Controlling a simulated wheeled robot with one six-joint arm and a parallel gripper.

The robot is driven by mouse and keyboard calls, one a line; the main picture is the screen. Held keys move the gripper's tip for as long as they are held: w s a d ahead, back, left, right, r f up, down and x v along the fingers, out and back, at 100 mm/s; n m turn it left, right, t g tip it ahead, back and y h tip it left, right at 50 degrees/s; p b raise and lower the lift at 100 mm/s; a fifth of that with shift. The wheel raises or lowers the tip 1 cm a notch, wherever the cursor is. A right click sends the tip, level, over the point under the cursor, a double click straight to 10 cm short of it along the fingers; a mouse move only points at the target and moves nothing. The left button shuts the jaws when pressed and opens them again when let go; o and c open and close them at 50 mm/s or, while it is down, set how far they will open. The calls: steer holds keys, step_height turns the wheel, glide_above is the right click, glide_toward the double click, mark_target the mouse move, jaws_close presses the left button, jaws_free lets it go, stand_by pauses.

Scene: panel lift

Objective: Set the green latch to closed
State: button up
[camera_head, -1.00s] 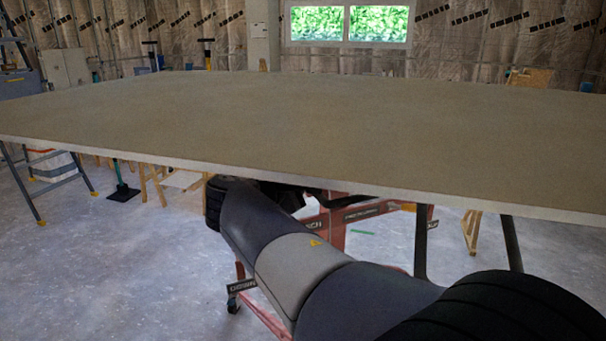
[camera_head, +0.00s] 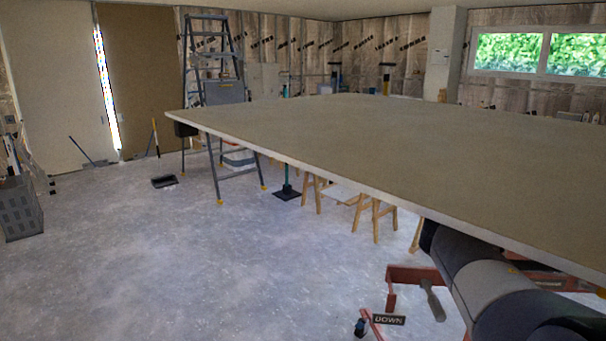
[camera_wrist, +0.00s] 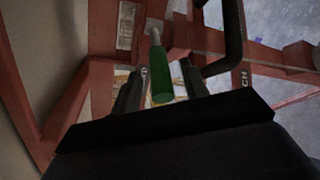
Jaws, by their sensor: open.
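The green latch (camera_wrist: 162,82) shows in the wrist view as a green cylindrical grip on a pale rod, close in front of my gripper (camera_wrist: 163,72). My gripper is open, with one dark finger on each side of the green grip. I cannot tell whether either finger touches it. In the head view the latch and my gripper are hidden, and my arm reaches under the panel at the lower right.
A large flat panel (camera_head: 330,145) lies across the red lift frame (camera_head: 412,274). The lift has a grey lever (camera_head: 433,300) and a "DOWN" label (camera_head: 389,320). A stepladder (camera_head: 212,75) and sawhorses (camera_head: 374,214) stand behind.

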steer(key=shift+x, duration=1.05)
steer(key=shift+s, duration=0.1)
